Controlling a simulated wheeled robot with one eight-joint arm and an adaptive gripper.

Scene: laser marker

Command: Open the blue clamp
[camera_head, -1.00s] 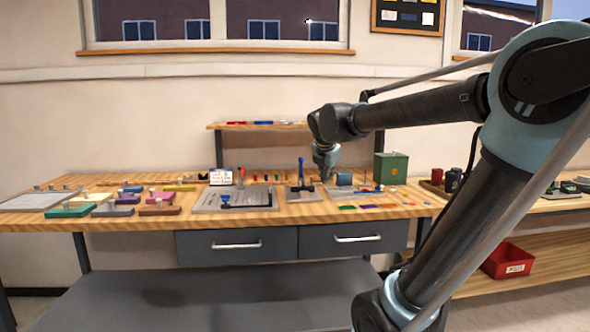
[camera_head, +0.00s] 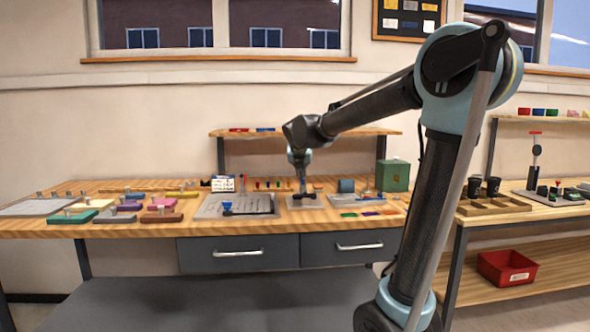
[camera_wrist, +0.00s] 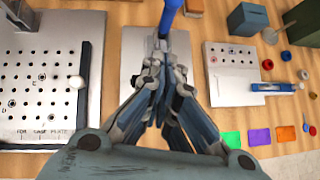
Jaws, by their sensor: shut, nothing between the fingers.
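The blue clamp's handle (camera_wrist: 172,10) shows at the top of the wrist view, just beyond my fingertips. The clamp stands on a grey plate (camera_head: 318,202), which also shows in the wrist view (camera_wrist: 130,42). My gripper (camera_head: 302,186) is low over this plate in the head view and hides the handle there. In the wrist view my gripper (camera_wrist: 163,55) has its fingers together with nothing held between them. Fingers cover most of the clamp's lower part. I cannot tell if they touch it or how far the handle is tilted.
A smaller hole board (camera_wrist: 237,91) lies to the right, with coloured tags (camera_wrist: 259,137) in front. A green box (camera_head: 393,176) stands at the back right. A shelf (camera_head: 355,132) spans behind.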

